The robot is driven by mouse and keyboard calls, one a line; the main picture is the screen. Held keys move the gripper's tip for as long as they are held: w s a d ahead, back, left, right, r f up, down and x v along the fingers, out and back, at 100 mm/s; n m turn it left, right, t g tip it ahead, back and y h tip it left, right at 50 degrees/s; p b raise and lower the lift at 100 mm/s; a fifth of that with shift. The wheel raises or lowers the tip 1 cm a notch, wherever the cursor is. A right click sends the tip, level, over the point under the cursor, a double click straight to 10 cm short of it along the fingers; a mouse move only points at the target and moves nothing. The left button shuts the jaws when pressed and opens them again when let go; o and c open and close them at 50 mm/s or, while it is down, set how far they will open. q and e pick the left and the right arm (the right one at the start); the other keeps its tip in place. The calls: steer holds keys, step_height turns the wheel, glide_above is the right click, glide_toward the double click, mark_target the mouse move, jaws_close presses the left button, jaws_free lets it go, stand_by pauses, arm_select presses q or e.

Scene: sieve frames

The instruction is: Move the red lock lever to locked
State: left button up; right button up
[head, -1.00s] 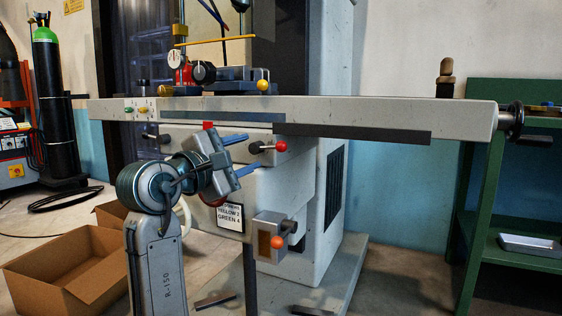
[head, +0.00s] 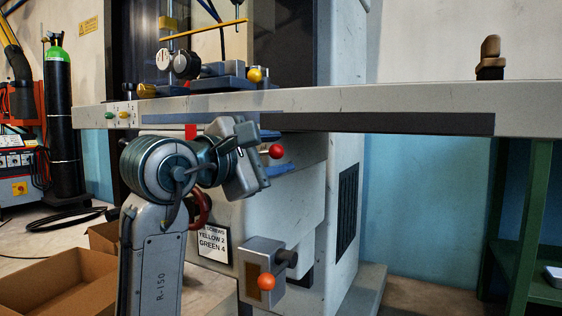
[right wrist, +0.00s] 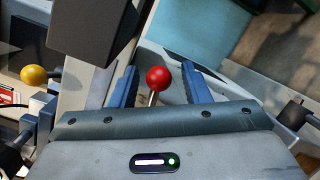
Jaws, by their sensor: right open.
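The red lock lever, a red ball knob (head: 276,151) on a thin metal rod, sits on the machine's front just under the long table. My right gripper (head: 284,150) is open, and its two blue fingers lie above and below the knob in the head view. In the right wrist view the red knob (right wrist: 158,78) shows between the two open fingers (right wrist: 160,84), with a gap on each side. The lever's base is hidden behind my gripper in the head view. My left gripper is not in view.
The long machine table (head: 400,102) runs just above my gripper. Below is a box with an orange-knobbed lever (head: 266,282), beside a sign (head: 214,243) reading yellow 2, green 4. A cardboard box (head: 60,283) is on the floor at left. A green bench (head: 527,235) stands right.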

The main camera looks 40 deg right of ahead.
steer(key=shift+d, duration=0.3)
